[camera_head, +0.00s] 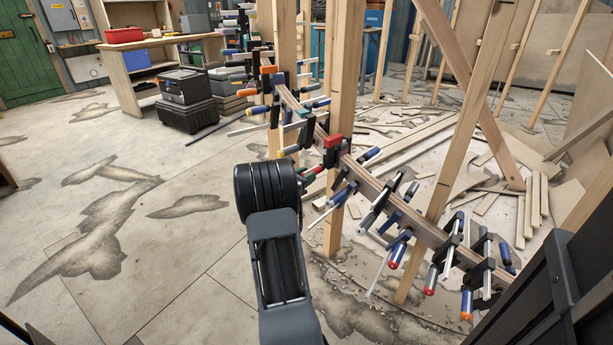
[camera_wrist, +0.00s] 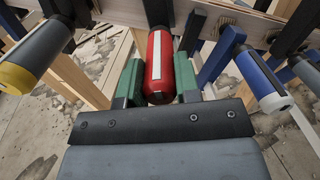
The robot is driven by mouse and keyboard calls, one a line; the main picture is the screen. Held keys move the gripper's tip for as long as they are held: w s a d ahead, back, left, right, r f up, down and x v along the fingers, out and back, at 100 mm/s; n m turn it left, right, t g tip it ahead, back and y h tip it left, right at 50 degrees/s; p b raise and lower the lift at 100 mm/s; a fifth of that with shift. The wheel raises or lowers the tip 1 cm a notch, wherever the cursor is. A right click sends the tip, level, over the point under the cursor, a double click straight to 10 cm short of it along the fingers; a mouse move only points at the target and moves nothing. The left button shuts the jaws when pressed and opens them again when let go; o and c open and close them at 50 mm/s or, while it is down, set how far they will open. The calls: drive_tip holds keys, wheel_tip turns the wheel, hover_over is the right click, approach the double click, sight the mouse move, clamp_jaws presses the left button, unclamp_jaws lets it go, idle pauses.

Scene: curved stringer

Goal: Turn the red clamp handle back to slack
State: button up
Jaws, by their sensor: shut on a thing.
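The red clamp handle (camera_wrist: 159,68), with a pale stripe down its side, is in the middle of the wrist view. My gripper (camera_wrist: 160,84) has one green finger on each side of it and is shut on it. In the head view my gripper (camera_head: 309,179) is small and partly hidden by my dark wrist. The handle (camera_head: 318,168) shows there only as a bit of red beside it. The clamp's red head (camera_head: 333,142) sits on top of the curved wooden stringer (camera_head: 375,183).
Several other clamps crowd the stringer on both sides. A yellow-ended handle (camera_wrist: 30,58) is to the left in the wrist view and a blue handle (camera_wrist: 258,76) to the right. Wooden posts (camera_head: 338,130) stand close by. The floor (camera_head: 120,260) on the left is open.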

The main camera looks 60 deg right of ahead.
drive_tip(key=c, duration=0.3)
drive_tip(key=shift+f+n, duration=0.1)
drive_tip(key=shift+n, duration=0.3)
drive_tip(key=shift+c, duration=0.2)
